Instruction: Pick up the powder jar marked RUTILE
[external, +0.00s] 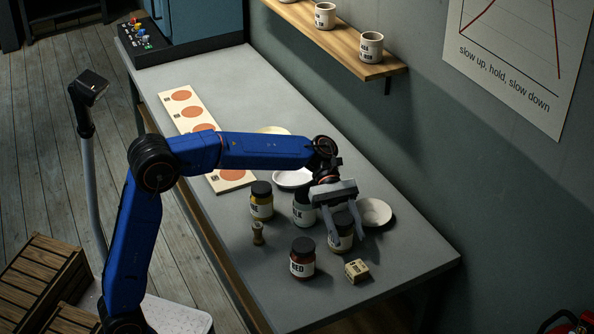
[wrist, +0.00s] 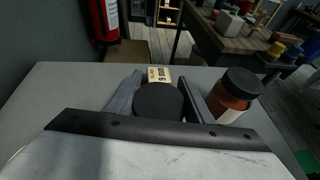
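My gripper (external: 347,237) points down over a dark-lidded jar (external: 345,244), with one finger on each side of it. In the wrist view the jar's black lid (wrist: 158,101) lies between the fingers, with narrow gaps. The fingers look open. A finger covers part of this jar's label, so I cannot read it. A yellow jar (external: 262,203) with a black lid stands to the left; its label is only partly legible. A pale green jar (external: 302,215) stands partly behind my gripper. A red-brown jar marked RED (external: 302,261) stands in front; it also shows in the wrist view (wrist: 232,98).
A small cream block (external: 357,270) lies near the jars. White dishes (external: 376,212) sit behind my gripper. The grey table (external: 400,262) is clear toward its right end. A cup shelf (external: 345,55) is on the wall.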

